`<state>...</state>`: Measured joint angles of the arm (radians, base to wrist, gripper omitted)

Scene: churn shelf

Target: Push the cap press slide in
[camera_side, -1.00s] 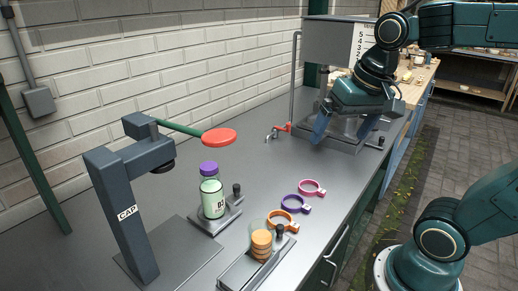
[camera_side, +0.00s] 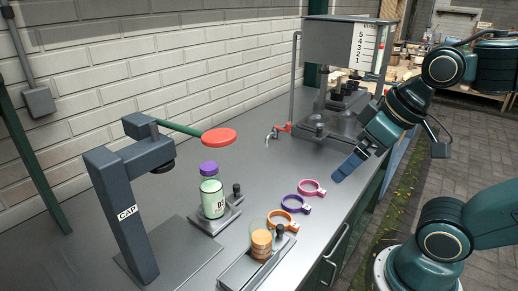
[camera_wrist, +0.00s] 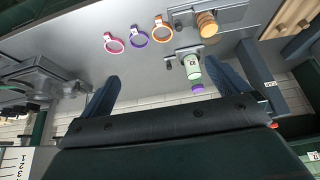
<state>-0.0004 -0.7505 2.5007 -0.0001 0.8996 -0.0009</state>
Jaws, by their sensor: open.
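The cap press (camera_side: 125,215) is a dark grey post marked CAP, with an overhead arm and a green lever ending in a red disc (camera_side: 219,137). Its slide (camera_side: 222,219) is a grey plate with a small dark knob (camera_side: 237,190), sitting out to the right of the press base. A green-labelled jar (camera_side: 211,192) with a purple lid stands upright on the slide; it also shows in the wrist view (camera_wrist: 192,68). My gripper (camera_side: 352,165) is above the counter's right edge, well apart from the slide. Its two blue fingers are spread and empty in the wrist view (camera_wrist: 165,85).
Pink (camera_side: 312,187), purple (camera_side: 296,203) and orange (camera_side: 281,218) rings lie on the counter (camera_side: 255,170) right of the slide. A holder with stacked orange caps (camera_side: 261,243) is at the front. A filling station (camera_side: 340,45) with a red tap stands at the back.

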